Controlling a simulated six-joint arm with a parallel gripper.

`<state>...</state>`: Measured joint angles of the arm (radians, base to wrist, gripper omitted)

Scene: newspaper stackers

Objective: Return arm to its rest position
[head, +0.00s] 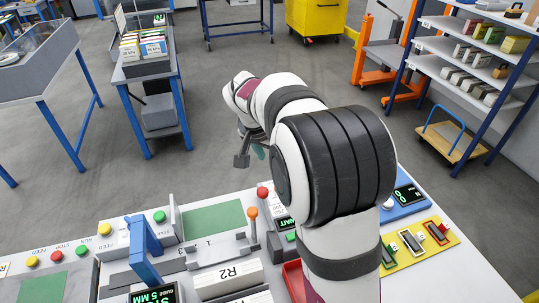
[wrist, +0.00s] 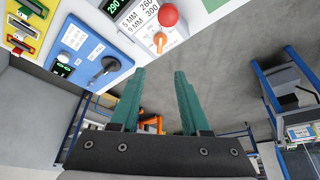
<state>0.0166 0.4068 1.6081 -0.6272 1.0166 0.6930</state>
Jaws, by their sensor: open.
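My gripper has two teal fingers (wrist: 157,74), spread apart with nothing between them in the wrist view. In the head view it is mostly hidden behind my arm; its dark bracket and a bit of a teal finger (head: 259,151) show past the far edge of the worktable (head: 460,278). The fingers are held out over the grey floor (wrist: 230,60), apart from the table. My arm reaches from the front of the table up and away to the left, across the middle of the head view.
The worktable carries a red ball knob (head: 263,192), an orange knob (head: 252,212), a blue lever (head: 144,250), a blue panel (head: 403,201) and a yellow panel (head: 420,243). Beyond are a cart (head: 147,70), an orange lifter (head: 383,60) and shelves (head: 460,52). The floor between is clear.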

